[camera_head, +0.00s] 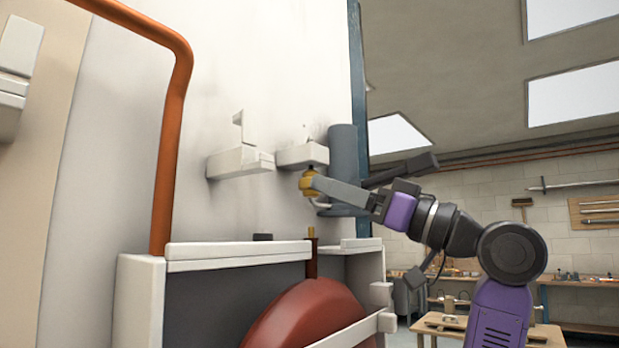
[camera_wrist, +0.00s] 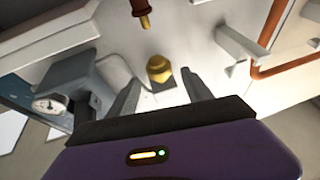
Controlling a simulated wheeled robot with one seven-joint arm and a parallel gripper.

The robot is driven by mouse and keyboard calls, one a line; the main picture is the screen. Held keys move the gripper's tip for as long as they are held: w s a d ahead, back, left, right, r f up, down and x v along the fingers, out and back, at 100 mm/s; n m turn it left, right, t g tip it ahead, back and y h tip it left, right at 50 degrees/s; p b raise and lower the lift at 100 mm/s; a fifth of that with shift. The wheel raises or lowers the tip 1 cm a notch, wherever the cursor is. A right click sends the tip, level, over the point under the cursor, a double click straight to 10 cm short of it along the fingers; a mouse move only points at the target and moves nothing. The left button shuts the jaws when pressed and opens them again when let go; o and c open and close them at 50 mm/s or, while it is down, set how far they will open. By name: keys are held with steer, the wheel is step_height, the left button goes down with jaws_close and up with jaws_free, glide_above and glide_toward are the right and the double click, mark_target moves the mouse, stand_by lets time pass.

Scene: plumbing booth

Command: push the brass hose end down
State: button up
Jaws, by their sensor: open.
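The brass hose end (camera_head: 309,183) hangs high beside the pale wall, under a white bracket, with a pale hose curving away below it. In the wrist view the brass hose end (camera_wrist: 158,68) shows centred ahead of my gripper (camera_wrist: 161,77), whose two grey fingers stand apart on either side. The fingers look empty; I cannot tell whether a finger touches the brass. In the head view a grey finger of my gripper reaches left to the brass. A slim brass-tipped stem (camera_head: 311,236) stands upright below, above a round red tank (camera_head: 312,318); its tip (camera_wrist: 144,21) shows in the wrist view.
White wall brackets (camera_head: 240,162) are close above and to the left. A grey cylinder (camera_head: 346,160) stands just behind my gripper. A copper pipe (camera_head: 172,140) runs up the wall at left. A white-edged cabinet (camera_head: 235,250) surrounds the tank. Open room lies to the right.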

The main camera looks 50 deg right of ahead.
steer(key=p+x, duration=0.1)
steer(key=x, duration=0.4)
steer(key=shift+w+r, duration=0.15)
steer(key=shift+w, duration=0.15)
steer(key=shift+c, duration=0.5)
jaws_close()
